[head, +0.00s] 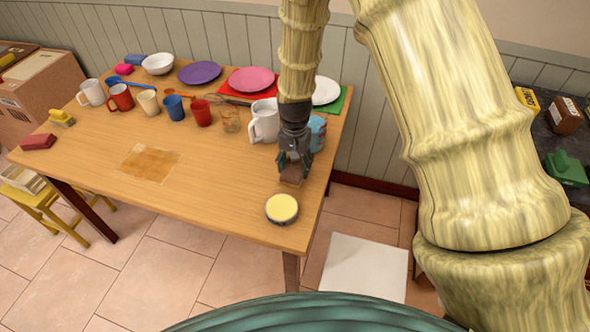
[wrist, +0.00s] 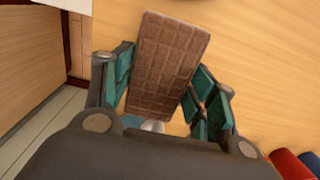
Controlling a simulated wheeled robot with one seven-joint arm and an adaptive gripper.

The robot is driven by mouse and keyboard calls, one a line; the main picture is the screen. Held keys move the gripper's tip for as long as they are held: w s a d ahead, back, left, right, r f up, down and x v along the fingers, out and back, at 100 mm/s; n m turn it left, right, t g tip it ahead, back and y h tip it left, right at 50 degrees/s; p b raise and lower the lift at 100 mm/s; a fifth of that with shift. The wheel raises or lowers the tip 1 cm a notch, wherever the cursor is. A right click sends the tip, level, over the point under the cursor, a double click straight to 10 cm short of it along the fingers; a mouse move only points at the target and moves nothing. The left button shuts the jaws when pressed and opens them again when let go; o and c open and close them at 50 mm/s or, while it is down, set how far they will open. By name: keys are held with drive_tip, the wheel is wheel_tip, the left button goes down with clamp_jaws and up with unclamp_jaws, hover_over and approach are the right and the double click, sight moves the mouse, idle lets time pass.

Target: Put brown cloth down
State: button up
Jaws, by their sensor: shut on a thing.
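The brown cloth (wrist: 168,65) is a stiff-looking, block-shaped brown thing with a grid pattern. In the wrist view it lies between my two fingers and sticks out beyond them. My gripper (head: 291,172) is shut on it over the right end of the wooden table (head: 225,165). In the head view only a small brown part of the cloth (head: 291,181) shows below the fingers. I cannot tell whether it touches the table top.
A round yellow-topped tin (head: 282,209) stands just in front of my gripper. A white mug (head: 264,121) and a blue cup (head: 317,133) stand close behind. A flat tan patch (head: 150,163) lies at the table's left. The table's front middle is clear.

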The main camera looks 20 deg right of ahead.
sight(295, 172)
drive_tip(key=shift+f+p, duration=0.55)
drive_tip(key=shift+f, duration=1.25)
drive_tip(key=shift+f, duration=0.1)
drive_tip(key=o, duration=1)
drive_tip(key=shift+r+b, duration=1.2)
drive_tip(key=shift+r, duration=4.95)
